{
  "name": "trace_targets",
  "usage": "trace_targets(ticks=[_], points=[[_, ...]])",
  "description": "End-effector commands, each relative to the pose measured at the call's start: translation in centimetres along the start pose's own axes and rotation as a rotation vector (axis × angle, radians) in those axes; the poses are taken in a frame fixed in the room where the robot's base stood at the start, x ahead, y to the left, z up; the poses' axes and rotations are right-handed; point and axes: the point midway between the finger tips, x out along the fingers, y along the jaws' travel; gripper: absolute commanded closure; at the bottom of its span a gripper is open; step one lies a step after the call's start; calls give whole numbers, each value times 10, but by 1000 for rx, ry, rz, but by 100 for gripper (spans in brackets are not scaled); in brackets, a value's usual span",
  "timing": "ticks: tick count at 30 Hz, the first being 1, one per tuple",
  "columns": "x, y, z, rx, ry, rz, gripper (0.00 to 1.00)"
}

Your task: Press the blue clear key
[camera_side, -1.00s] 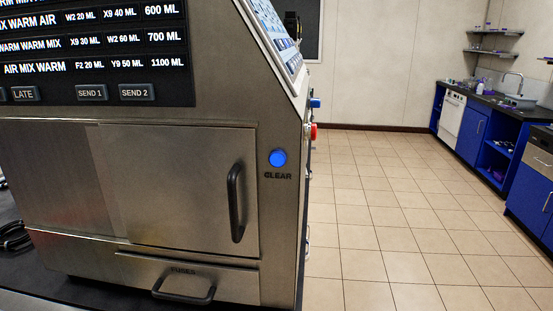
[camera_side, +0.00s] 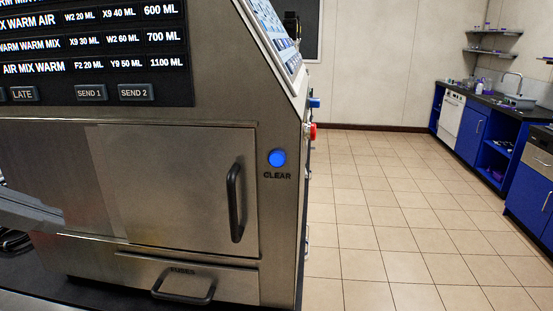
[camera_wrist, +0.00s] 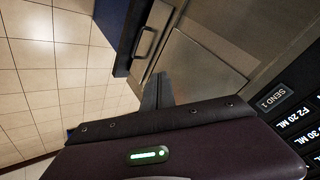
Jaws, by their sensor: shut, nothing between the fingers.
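The blue clear key (camera_side: 277,158) is a round button on the steel front of the machine, right of the door and above the word CLEAR. It is uncovered in the side view, with nothing touching it. I cannot make it out in the wrist view. My gripper (camera_wrist: 158,86) shows in the wrist view, its dark body in the foreground and its narrow fingers together and empty. The fingers point toward the steel front. My fingertips do not show in the side view, so their distance from the key is hidden.
The steel door has an upright black handle (camera_side: 235,202) just left of the key. A drawer handle (camera_side: 183,290) juts out below. SEND 1 (camera_side: 92,92) and SEND 2 (camera_side: 136,92) keys sit above the door. A red button (camera_side: 312,131) is on the machine's right side.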

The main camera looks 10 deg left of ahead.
Motion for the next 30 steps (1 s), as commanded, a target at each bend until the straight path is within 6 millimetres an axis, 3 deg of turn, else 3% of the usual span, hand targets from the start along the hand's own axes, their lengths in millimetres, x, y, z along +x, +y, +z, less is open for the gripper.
trace_targets(ticks=[1, 5, 9, 15, 21, 30], points=[[9, 3, -24, 96, 34, 2, 100], [28, 17, -84, 347, 132, -16, 100], [44, 47, -145, 597, 237, -42, 100], [55, 93, -203, 848, 353, -81, 100], [56, 113, -223, 941, 400, -101, 100], [56, 113, -223, 943, 401, -102, 100]])
